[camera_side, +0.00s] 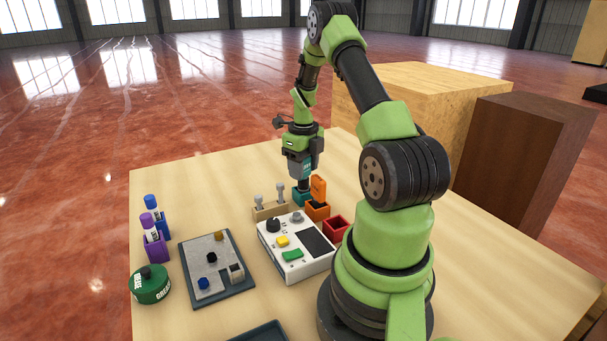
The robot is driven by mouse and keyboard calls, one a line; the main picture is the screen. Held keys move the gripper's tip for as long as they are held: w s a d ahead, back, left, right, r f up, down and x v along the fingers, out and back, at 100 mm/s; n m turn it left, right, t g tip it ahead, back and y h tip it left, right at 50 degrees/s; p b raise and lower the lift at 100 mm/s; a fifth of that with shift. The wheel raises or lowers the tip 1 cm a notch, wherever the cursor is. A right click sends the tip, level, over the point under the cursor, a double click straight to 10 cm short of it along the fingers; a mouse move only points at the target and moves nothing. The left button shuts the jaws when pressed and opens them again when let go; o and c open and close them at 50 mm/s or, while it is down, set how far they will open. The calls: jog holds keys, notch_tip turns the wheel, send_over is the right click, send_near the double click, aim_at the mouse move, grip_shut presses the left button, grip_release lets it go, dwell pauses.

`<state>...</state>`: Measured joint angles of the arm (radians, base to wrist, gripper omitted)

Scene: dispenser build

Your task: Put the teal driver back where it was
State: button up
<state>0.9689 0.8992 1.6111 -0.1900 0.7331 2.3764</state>
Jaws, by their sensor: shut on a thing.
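My gripper (305,177) is shut on the teal driver (307,167), only a little of which shows between the jaws. It is directly above the teal holder (301,197), in the row behind the white box. The driver's lower end is close to the holder's top; I cannot tell whether it is inside. An orange driver (318,187) stands in the orange holder (317,211) just in front and to the right. The red holder (336,227) looks empty.
A white control box (295,260) with knobs and buttons stands in front of the holders. A wooden rack (271,210) with two grey-topped pieces is left of them. A grey parts tray (217,265), a green grease can (150,284) and blue and purple marker holders (154,246) stand farther left.

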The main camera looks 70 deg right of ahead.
jog(key=shift+f, duration=0.9)
jog(key=shift+f, duration=0.15)
jog(key=o, duration=1.2)
